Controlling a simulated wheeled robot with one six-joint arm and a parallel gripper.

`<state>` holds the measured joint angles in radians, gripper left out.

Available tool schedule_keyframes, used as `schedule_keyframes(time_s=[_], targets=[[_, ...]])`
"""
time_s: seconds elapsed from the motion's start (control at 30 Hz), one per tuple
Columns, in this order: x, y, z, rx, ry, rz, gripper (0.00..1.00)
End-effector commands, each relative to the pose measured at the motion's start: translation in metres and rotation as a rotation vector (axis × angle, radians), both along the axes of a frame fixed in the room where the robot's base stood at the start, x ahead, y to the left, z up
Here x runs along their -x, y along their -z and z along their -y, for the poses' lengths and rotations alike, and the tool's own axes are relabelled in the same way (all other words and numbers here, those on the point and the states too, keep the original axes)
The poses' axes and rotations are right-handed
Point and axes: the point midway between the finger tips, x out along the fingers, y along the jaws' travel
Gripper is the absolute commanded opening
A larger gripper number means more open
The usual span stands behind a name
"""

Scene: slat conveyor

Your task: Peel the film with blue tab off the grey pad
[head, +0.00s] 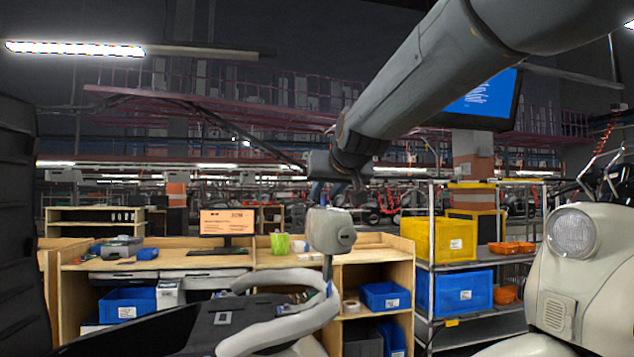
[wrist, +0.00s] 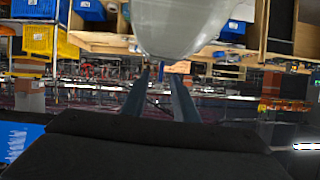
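My gripper (head: 328,194) hangs at the end of the raised arm in the head view, just above a rounded light-grey part (head: 330,230) on a post. In the wrist view, my gripper (wrist: 160,78) shows two fingers spread apart with nothing held between them. A large smooth pale shape (wrist: 182,25) fills the view beyond the tips. A small blue patch shows beside it near the fingertips; I cannot tell whether it is the film's tab. I cannot make out the clear film or the grey pad for certain. A small grey rectangle (head: 222,318) lies on a dark panel.
A pale tubular bar (head: 285,325) curves around the post. A cream vehicle front with a headlamp (head: 572,233) stands close at right. Behind are a wooden workbench (head: 170,262) with a monitor, and a shelf rack with a yellow bin (head: 447,242) and a blue bin (head: 462,290).

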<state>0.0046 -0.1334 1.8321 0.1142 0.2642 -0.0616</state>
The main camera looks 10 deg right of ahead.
Motion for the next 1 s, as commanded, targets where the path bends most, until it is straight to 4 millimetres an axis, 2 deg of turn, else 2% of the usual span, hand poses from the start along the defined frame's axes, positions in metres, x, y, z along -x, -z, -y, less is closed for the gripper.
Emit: schedule_keyframes(time_s=[0.2,0.47,0.63,0.87,1.0], targets=[[-0.013,0.0053,0.0013,0.001,0.003,0.001,0.27],[-0.0139,0.006,0.0025,0.001,0.004,0.001,0.27],[-0.0137,0.0059,0.0028,0.0,0.005,0.001,0.0],[-0.0132,0.0049,0.003,0.0,0.005,0.001,0.0],[-0.0097,-0.0029,0.0032,0.0,0.006,0.003,0.0]])
